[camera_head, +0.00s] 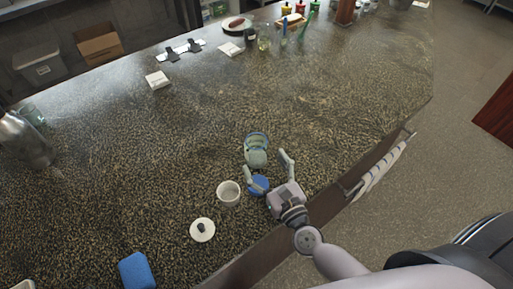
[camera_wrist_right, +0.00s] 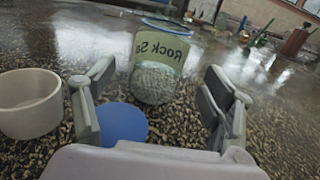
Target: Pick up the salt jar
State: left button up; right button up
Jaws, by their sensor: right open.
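The salt jar (camera_head: 256,150) is a clear glass jar with a pale green label and a blue rim. It stands on the dark speckled counter. In the right wrist view the jar (camera_wrist_right: 158,55) shows the label text "Rock Sa" and pale grains at its bottom. My right gripper (camera_head: 268,164) is open and empty, low over the counter on the near side of the jar. In the wrist view its fingers (camera_wrist_right: 163,88) are spread to either side, with the jar ahead between them. My left gripper is not in view.
A flat blue disc (camera_head: 259,186) lies by the left finger. A white pot (camera_head: 228,194) and a white knobbed lid (camera_head: 202,231) are left of the gripper. A blue sponge (camera_head: 137,271) lies nearer. A towel (camera_head: 380,167) hangs at the right edge.

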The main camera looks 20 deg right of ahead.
aim_at(261, 158)
jog(key=w, duration=0.2)
jog(key=w+p, duration=0.1)
jog(key=w, duration=0.1)
jog(key=shift+w+a, duration=0.1)
jog(key=shift+a, duration=0.2)
jog(key=shift+c, duration=0.2)
jog(key=c, duration=1.4)
